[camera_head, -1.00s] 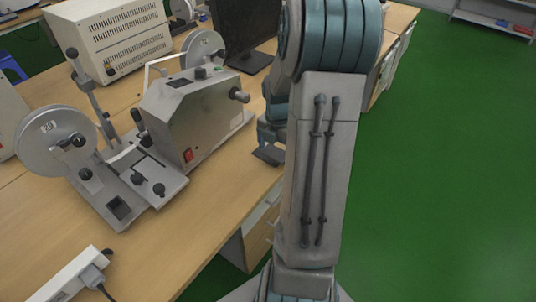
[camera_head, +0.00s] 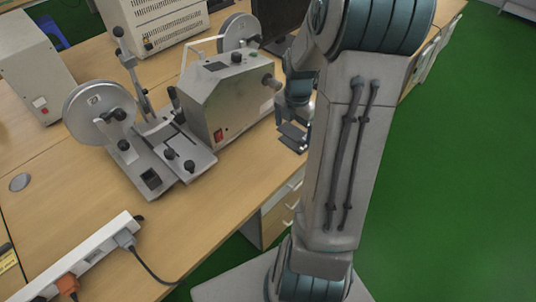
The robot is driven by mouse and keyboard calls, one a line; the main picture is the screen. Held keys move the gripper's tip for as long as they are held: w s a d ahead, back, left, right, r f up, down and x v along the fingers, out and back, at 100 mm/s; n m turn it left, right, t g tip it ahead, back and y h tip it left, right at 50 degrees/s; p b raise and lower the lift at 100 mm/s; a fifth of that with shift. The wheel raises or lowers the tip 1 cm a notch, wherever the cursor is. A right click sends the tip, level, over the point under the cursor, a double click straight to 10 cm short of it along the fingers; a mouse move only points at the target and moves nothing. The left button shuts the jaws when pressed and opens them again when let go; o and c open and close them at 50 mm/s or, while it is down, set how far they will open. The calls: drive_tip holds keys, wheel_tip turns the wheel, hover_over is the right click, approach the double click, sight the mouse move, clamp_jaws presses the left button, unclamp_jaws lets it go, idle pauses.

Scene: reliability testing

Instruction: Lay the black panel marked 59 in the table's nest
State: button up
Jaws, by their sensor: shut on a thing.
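My gripper (camera_head: 291,128) is at the right edge of the wooden table (camera_head: 215,220), just right of the grey machine, partly hidden behind my own arm. It is shut on a thin, dark, flat piece (camera_head: 293,138), which looks like the black panel. The piece is small and partly covered here, and no number can be read on it. I cannot make out a nest on the table. At the lower left edge, a dark-edged thing with a yellow label (camera_head: 7,262) is cut off by the picture.
A grey winding machine (camera_head: 225,98) with a reel (camera_head: 98,110) stands mid-table. Beige instrument boxes (camera_head: 36,72) and a dark monitor (camera_head: 281,25) stand behind. A white power strip (camera_head: 88,258) with cables lies at the front. Bare wood lies between strip and machine. Green floor (camera_head: 460,180) is clear at right.

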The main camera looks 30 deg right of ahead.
hover_over(267, 160)
wheel_tip(267, 160, down, 5)
drive_tip(key=shift+a+f+b, duration=0.1)
drive_tip(key=shift+b, duration=0.2)
drive_tip(key=shift+f, duration=1.65)
drive_tip(key=shift+f, duration=0.1)
drive_tip(key=shift+f, duration=0.15)
drive_tip(key=o, duration=0.7)
